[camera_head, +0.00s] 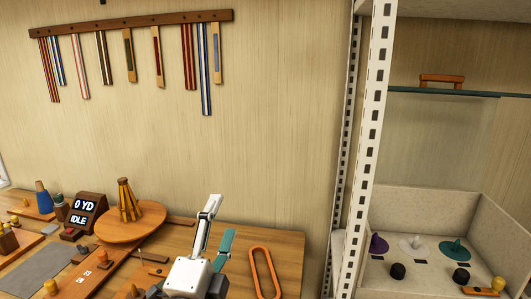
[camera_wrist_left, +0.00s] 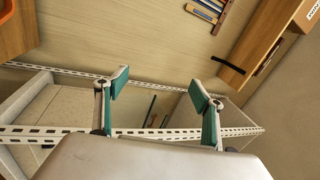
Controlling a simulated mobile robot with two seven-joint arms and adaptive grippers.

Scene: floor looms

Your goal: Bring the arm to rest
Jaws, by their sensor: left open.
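My left gripper (camera_head: 220,216) rises from the bottom middle of the head view, above the wooden table (camera_head: 285,250). Its fingers, with teal inner pads, stand apart. In the left wrist view the open gripper (camera_wrist_left: 158,84) has nothing between its fingers, only the wall and a slotted metal rail behind. My right gripper shows in neither view.
An orange loop (camera_head: 264,272) lies right of my left gripper. A white slotted shelf post (camera_head: 370,130) and pale bin (camera_head: 425,200) are right. Straps hang from a wall rack (camera_head: 130,24).

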